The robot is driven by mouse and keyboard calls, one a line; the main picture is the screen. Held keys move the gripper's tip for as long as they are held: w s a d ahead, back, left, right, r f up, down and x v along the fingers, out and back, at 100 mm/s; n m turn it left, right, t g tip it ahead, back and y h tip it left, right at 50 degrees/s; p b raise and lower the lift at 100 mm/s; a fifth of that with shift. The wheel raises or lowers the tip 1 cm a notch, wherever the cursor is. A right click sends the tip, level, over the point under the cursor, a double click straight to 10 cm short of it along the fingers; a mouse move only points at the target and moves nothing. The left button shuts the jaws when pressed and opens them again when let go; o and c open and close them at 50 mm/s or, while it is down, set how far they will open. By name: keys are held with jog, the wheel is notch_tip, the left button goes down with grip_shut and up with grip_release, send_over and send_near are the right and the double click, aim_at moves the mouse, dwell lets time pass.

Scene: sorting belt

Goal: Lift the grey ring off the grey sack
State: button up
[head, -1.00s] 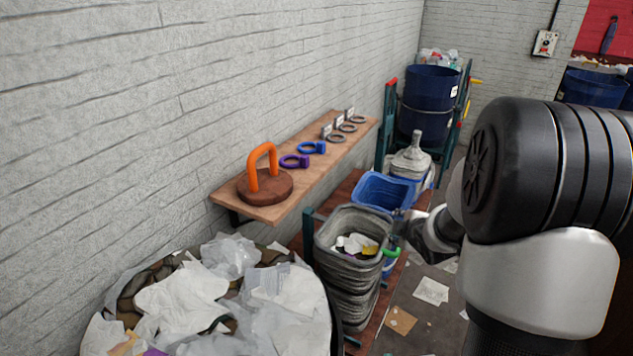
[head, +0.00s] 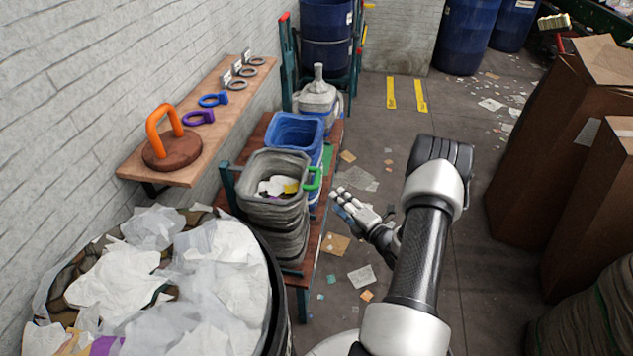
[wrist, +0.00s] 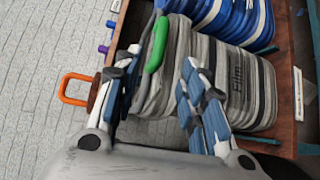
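The open grey sack (head: 272,205), with paper scraps in its mouth, stands on a low bench; the wrist view shows it lettered "Film" (wrist: 238,85). A green curved piece (head: 313,178) sits at its right rim and shows in the wrist view (wrist: 157,45). A second grey sack (head: 318,98), gathered into a neck, stands farther back; I cannot tell whether a grey ring is around that neck. Several grey rings (head: 237,85) lie on the wall shelf. My gripper (head: 343,200) is open and empty, right of the open sack and apart from it; its spread fingers (wrist: 162,62) show in the wrist view.
A blue sack (head: 297,131) stands between the two grey ones. The wooden shelf (head: 150,178) holds blue and purple rings and an orange-handled disc. A large bin of scraps (head: 278,305) is at the front left. Cardboard boxes (head: 540,130) stand right. Litter dots the floor.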

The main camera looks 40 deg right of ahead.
aim_at(317, 181)
jog(key=w+b, duration=0.1)
jog(key=w, duration=0.3)
jog(key=w+f, duration=0.1)
jog(key=w, duration=0.4)
jog(key=w+d+f+b, duration=0.1)
jog(key=w, duration=0.4)
jog(key=shift+d+b, duration=0.1)
jog(key=shift+b, duration=0.2)
jog(key=shift+c, duration=0.6)
jog(key=shift+s+f, duration=0.1)
grip_shut()
